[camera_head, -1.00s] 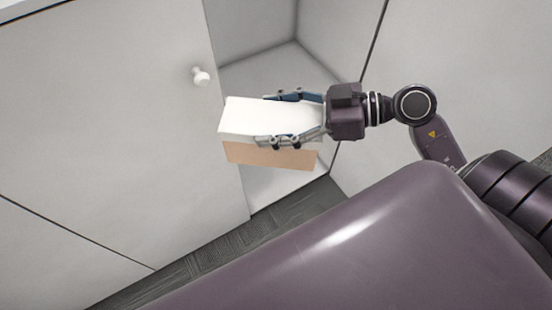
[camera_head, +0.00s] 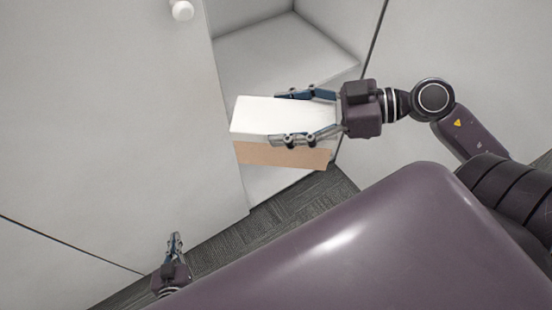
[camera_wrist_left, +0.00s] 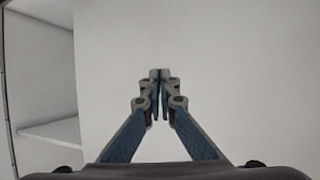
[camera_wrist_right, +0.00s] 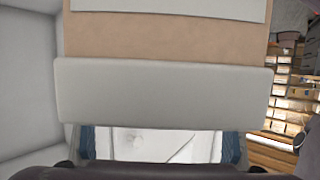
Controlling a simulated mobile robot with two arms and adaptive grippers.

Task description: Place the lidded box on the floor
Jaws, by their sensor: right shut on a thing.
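The lidded box (camera_head: 284,156) has a white lid (camera_head: 262,115) and a tan body. My right gripper (camera_head: 308,115) is shut on the box, its fingers along two sides of the lid. The box is in front of the open cabinet, above the floor. In the right wrist view the white lid edge (camera_wrist_right: 160,92) and tan side (camera_wrist_right: 165,40) fill the middle. My left gripper (camera_head: 175,242) is at the lower left of the head view, in front of the cabinet; its fingertips (camera_wrist_left: 160,75) are together and empty. The grey carpet floor (camera_head: 275,222) shows below the cabinet.
A white cabinet door (camera_head: 110,120) with a round knob (camera_head: 182,10) stands at the left. The open compartment (camera_head: 285,50) is behind the box. Another white panel (camera_head: 470,60) is at the right. A strip of carpet lies clear along the cabinet's foot.

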